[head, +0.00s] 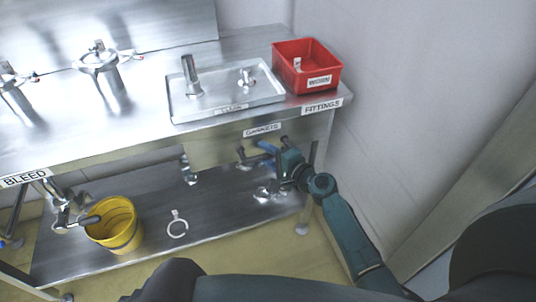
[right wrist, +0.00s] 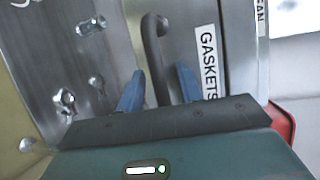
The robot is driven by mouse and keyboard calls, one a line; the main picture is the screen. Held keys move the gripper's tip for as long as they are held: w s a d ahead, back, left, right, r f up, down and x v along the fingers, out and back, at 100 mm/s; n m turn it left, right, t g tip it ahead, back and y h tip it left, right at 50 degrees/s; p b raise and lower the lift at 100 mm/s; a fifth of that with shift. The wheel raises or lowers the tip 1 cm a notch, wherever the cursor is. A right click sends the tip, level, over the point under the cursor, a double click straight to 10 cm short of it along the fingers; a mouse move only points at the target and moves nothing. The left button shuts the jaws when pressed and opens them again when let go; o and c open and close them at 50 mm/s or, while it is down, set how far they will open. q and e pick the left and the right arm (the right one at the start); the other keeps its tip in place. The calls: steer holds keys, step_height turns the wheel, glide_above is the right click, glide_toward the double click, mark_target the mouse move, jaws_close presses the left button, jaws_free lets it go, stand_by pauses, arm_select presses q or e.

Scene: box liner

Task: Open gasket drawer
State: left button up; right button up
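The gasket drawer (head: 215,152) is a metal front under the bench top, with a GASKETS label (head: 262,130) above it. It looks shut. The label also shows in the right wrist view (right wrist: 209,66). A dark bar handle (right wrist: 152,40) is on the drawer front. My right gripper (head: 262,150) is at the handle. In the right wrist view its two blue fingers (right wrist: 160,90) stand apart, one on each side of the handle, with small gaps. Whether either finger touches it, I cannot tell. My left gripper is not in view.
A sink tray (head: 225,112) and a red FITTINGS bin (head: 325,72) sit on the bench top above. A yellow bucket (head: 120,238) and a white ring-shaped part (head: 177,229) are on the lower shelf. A wall (head: 400,90) stands to the right.

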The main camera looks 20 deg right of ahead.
steer(key=shift+c, duration=0.6)
jaws_close()
